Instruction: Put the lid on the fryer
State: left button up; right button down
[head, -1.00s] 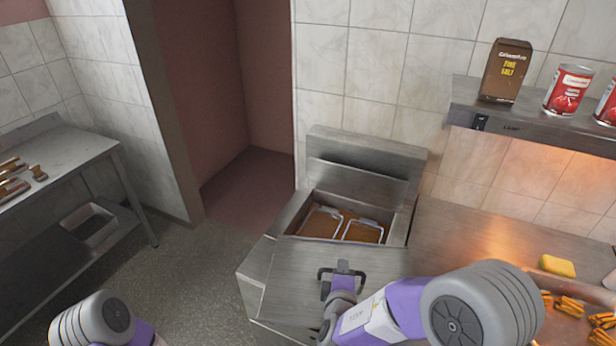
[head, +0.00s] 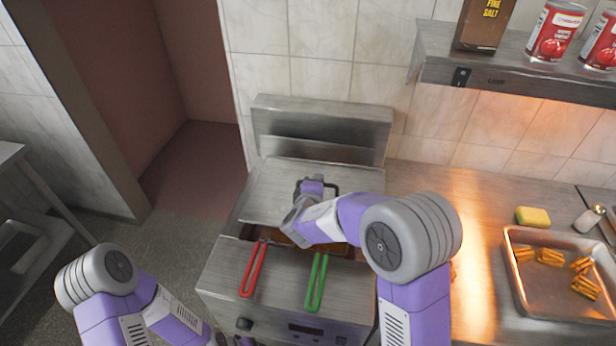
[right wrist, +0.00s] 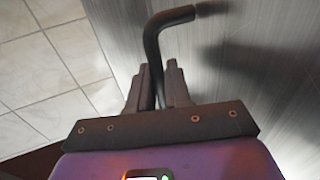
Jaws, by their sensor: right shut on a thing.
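The lid (head: 270,187) is a flat brushed-metal plate with a dark bar handle. In the head view it lies over the back part of the fryer (head: 225,275). My right gripper (head: 316,186) is shut on the lid's handle (right wrist: 155,45), which passes between both fingers in the right wrist view. A strip of the open fryer well with brown contents (head: 285,239) shows in front of the lid, partly hidden by my right arm. I cannot tell whether the lid touches the rim all round.
Red (head: 253,268) and green (head: 317,283) basket handles stick out over the fryer's front. To the right, a counter holds a metal tray (head: 512,290) of fries and a yellow sponge (head: 533,216). A shelf (head: 440,70) with salt and cans hangs above.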

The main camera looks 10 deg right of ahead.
aim_at(307, 173)
jog(key=w, duration=0.1)
jog(key=w+a, duration=0.1)
jog(key=w, duration=0.1)
jog(key=w+a+b, duration=0.1)
jog(key=w, duration=0.1)
jog(key=shift+f, duration=0.7)
notch_tip(307, 173, down, 4)
jog(key=shift+r+b, duration=0.15)
jog(key=shift+b, duration=0.75)
jog(key=shift+f+b, duration=2.1)
jog(key=shift+b, duration=0.85)
jog(key=shift+f+b, duration=0.4)
jog(key=shift+b, duration=0.2)
jog(key=c, duration=1)
grip_release()
jog(key=shift+f, duration=0.1)
